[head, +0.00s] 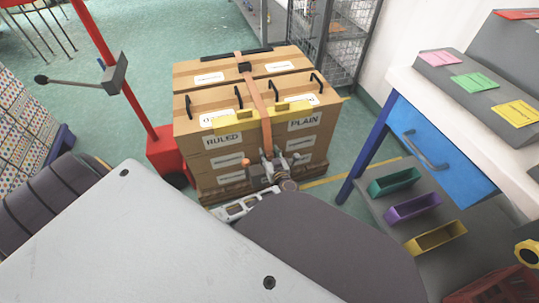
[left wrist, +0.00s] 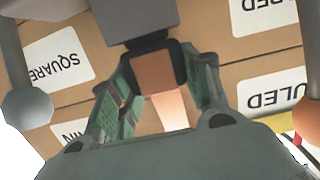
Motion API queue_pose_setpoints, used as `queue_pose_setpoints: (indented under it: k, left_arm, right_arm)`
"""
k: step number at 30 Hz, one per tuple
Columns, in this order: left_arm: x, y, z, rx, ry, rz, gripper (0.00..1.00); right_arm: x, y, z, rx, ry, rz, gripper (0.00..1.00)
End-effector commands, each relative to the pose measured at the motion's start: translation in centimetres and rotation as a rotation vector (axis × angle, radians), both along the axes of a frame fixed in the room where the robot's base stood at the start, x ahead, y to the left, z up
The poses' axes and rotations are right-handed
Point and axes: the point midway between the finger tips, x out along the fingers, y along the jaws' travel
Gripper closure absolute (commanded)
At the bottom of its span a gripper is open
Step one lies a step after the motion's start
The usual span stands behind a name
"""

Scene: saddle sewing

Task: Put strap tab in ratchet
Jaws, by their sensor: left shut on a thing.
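An orange strap (head: 260,103) runs over the top of the stacked cartons and down their front. A small black buckle-like piece (head: 245,67) sits on it on top; I cannot tell if this is the ratchet. My left gripper (head: 268,160) is at the strap's lower front part, low before the cartons. In the left wrist view, its green-grey fingers (left wrist: 158,85) close around a black frame with orange strap (left wrist: 155,72) in it. A dark grey block (left wrist: 137,18) lies just beyond. I cannot tell tab from ratchet there. My right gripper is out of view.
The cartons (head: 205,165) are labelled and have black handles and yellow edge guards (head: 237,121). A red post (head: 115,80) stands left. A workbench with a blue drawer (head: 430,145) and coloured bins (head: 411,207) stands right. Green floor shows between.

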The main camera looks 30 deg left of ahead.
Motion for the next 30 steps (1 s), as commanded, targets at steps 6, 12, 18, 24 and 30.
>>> queue_pose_setpoints:
  k: [6, 12, 18, 24, 30]
  left_arm:
    - [-0.01, -0.01, -0.29, -0.001, 0.001, 0.000, 0.52]
    - [-0.01, 0.00, -0.27, 0.000, 0.000, 0.000, 0.31]
    - [-0.01, 0.00, -0.26, 0.000, 0.000, 0.000, 0.31]
    - [0.00, 0.01, -0.11, 0.000, 0.000, 0.000, 0.31]
    - [-0.19, -0.16, 0.18, 0.000, 0.001, 0.000, 0.31]
  right_arm:
    - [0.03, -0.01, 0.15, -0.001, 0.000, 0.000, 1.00]
    - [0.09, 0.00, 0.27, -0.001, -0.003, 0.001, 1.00]
    - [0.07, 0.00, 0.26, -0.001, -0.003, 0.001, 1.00]
    - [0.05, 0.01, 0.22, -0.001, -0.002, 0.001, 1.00]
    - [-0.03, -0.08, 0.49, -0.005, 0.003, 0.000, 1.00]
